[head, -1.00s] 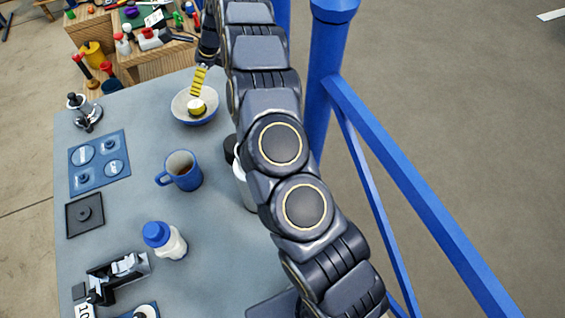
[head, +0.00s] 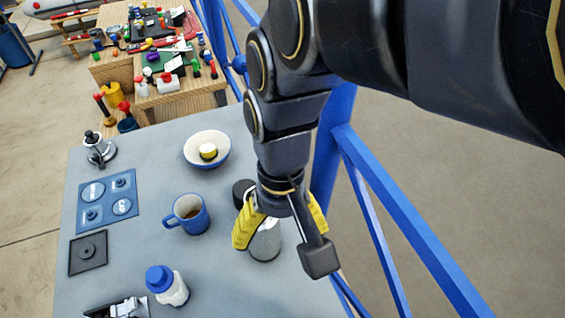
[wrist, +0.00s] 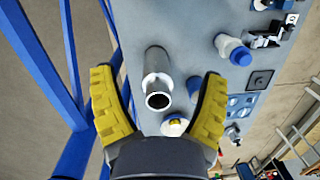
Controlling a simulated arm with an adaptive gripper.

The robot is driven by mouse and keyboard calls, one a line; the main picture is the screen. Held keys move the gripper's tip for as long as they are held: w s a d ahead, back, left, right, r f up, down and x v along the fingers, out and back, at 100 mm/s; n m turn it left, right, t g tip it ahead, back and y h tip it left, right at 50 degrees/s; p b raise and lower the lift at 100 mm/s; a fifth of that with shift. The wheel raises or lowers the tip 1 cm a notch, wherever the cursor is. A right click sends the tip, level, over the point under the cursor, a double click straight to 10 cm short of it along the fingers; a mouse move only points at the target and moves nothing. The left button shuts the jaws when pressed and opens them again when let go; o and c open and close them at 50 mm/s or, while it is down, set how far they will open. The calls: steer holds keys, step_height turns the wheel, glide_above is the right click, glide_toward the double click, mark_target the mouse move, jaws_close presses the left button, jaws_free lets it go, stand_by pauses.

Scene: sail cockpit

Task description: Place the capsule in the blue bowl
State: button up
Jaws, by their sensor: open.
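The capsule (head: 208,151), a small rounded piece with a yellow top, sits inside the blue bowl (head: 191,156), which is white inside and blue outside. The bowl stands at the far right part of the grey table; the wrist view shows the capsule and bowl only small, low in the picture. My gripper (head: 283,238), with yellow ribbed fingers, is open and apart from the bowl, nearer to me and to its right. In the head view its fingers stand around or in front of a grey metal flask (head: 265,243). The wrist view shows nothing gripped between the fingers (wrist: 160,100).
A blue mug (head: 190,214) with brown liquid, a blue-capped bottle (head: 167,285), a blue panel (head: 106,201), a dark square plate (head: 88,253) and a silver device (head: 99,149) stand on the table. Blue railing (head: 375,215) runs along the right.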

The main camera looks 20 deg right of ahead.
steer(key=s, duration=0.1)
steer(key=s+d+n, duration=0.1)
steer(key=s, duration=0.1)
steer(key=s+f+n, duration=0.1)
steer(key=s, duration=0.1)
steer(key=shift+s+d+h, duration=0.25)
steer(key=shift+d+h, duration=0.15)
